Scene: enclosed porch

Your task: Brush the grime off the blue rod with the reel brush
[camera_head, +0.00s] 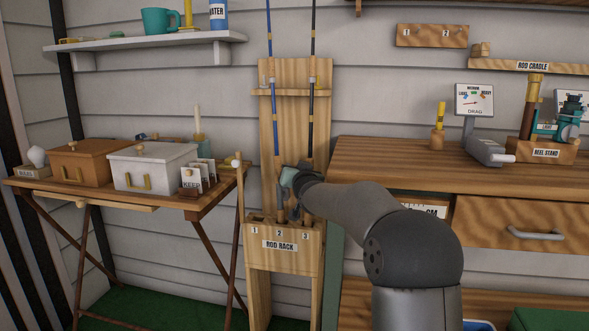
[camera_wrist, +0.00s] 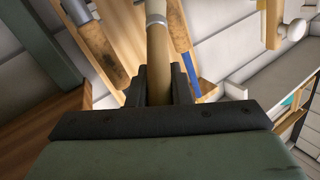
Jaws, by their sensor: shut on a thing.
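The blue rod (camera_head: 275,115) stands upright in the wooden rod rack (camera_head: 310,250). Its blue shaft also shows in the wrist view (camera_wrist: 190,76), joined to a brown grip (camera_wrist: 179,30) that looks smudged dark. A black rod (camera_head: 311,115) stands to its right. My gripper (camera_head: 289,184) is in front of the rods' lower part, just above the slots. In the wrist view it is shut on a tan round handle with a grey metal band (camera_wrist: 155,19), which looks like the reel brush. The handle's far end is out of frame, so I cannot tell whether it touches the rod.
The wooden bench (camera_head: 375,157) to the right carries a drag gauge and a reel stand (camera_head: 546,152). A folding table (camera_head: 110,196) on the left holds a white box (camera_head: 150,168) and a brown box (camera_head: 80,165). A thin wooden stick (camera_head: 240,200) stands at the rack's left side.

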